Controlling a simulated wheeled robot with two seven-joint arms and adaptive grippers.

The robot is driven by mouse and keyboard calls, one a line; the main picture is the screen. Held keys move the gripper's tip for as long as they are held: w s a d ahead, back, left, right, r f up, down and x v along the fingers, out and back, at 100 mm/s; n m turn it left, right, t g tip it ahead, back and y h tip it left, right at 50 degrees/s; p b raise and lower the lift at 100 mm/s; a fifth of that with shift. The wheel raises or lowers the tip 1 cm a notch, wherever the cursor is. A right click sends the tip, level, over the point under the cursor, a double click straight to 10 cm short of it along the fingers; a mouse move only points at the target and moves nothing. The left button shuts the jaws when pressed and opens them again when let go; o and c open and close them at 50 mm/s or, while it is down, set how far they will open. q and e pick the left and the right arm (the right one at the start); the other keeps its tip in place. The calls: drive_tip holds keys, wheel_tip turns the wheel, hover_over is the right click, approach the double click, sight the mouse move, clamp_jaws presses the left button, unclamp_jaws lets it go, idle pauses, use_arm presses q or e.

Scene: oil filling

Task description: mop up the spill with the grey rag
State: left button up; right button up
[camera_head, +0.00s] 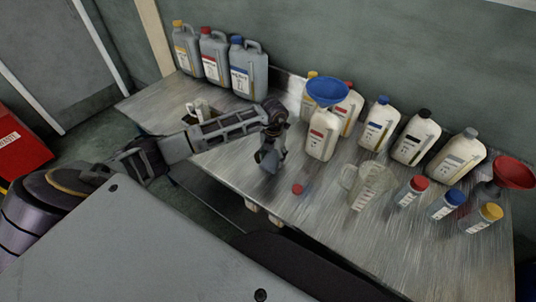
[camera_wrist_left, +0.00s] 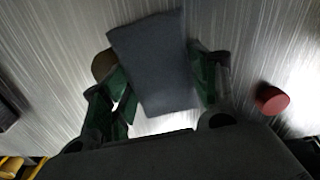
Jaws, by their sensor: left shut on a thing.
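The grey rag (camera_wrist_left: 155,60) is a dark, flat cloth between the green-padded fingers of my left gripper (camera_wrist_left: 160,88) in the left wrist view. The fingers are shut on it, and its free end reaches out past them over the metal. In the head view my left gripper (camera_head: 268,160) points down at the bench, left of the red cap. The rag is small and hard to tell from the fingers there. I cannot make out the spill clearly; bright patches on the metal may be only glare. My right gripper is not in view.
A red cap (camera_head: 298,189) lies on the metal bench (camera_head: 240,175), close to a clear measuring jug (camera_head: 368,183). A bottle (camera_head: 322,135) with a blue funnel (camera_head: 327,92) stands behind. Several bottles, small capped containers and a red funnel (camera_head: 514,172) fill the right side. Grey canisters (camera_head: 248,70) stand back left.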

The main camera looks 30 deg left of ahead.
sight(249, 155)
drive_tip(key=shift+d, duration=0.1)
use_arm(q)
drive_tip(key=shift+s+a, duration=0.15)
drive_tip(key=shift+a, duration=0.75)
drive_tip(key=shift+s+a, duration=0.25)
drive_tip(key=shift+a, duration=0.95)
drive_tip(key=shift+s+a, duration=0.25)
drive_tip(key=shift+a, duration=0.75)
drive_tip(key=shift+s+a, duration=0.2)
drive_tip(key=shift+a, duration=0.75)
drive_tip(key=shift+s+a, duration=0.15)
drive_tip(key=shift+a, duration=0.85)
